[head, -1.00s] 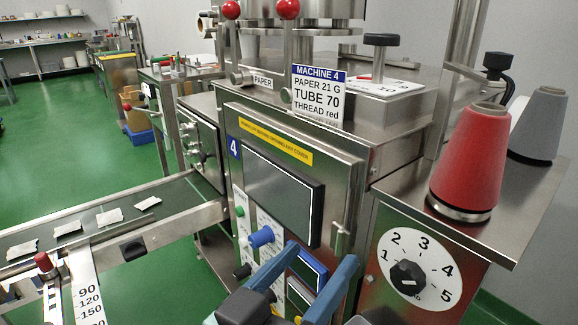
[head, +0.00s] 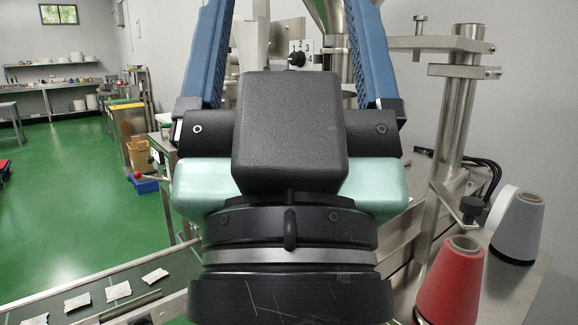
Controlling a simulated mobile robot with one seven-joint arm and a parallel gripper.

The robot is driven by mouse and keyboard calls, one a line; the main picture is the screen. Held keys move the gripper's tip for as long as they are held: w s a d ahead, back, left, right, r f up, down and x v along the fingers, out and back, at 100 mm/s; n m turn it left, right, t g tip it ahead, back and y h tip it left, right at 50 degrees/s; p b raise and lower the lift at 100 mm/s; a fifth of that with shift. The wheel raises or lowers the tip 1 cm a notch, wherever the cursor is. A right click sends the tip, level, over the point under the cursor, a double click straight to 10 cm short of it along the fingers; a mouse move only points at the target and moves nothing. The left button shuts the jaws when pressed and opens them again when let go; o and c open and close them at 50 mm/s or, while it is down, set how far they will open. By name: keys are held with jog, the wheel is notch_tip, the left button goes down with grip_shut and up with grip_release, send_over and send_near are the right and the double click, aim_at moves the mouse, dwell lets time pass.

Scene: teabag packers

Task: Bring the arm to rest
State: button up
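My gripper (head: 288,30) fills the middle of the head view, close to the camera, with its two blue fingers pointing up. The fingers stand wide apart and I see nothing held between them. The fingertips run out of the top of the picture. My gripper and wrist hide most of machine 4 behind them.
A red thread cone (head: 452,285) and a grey cone (head: 517,226) stand on the steel shelf at the right, by an upright steel post (head: 455,120). A conveyor (head: 75,285) with several teabags lies at lower left. Green floor (head: 75,200) is open at left.

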notch_tip(320, 180, up, 20)
jog(key=p, duration=1.8)
jog(key=shift+r, duration=0.2)
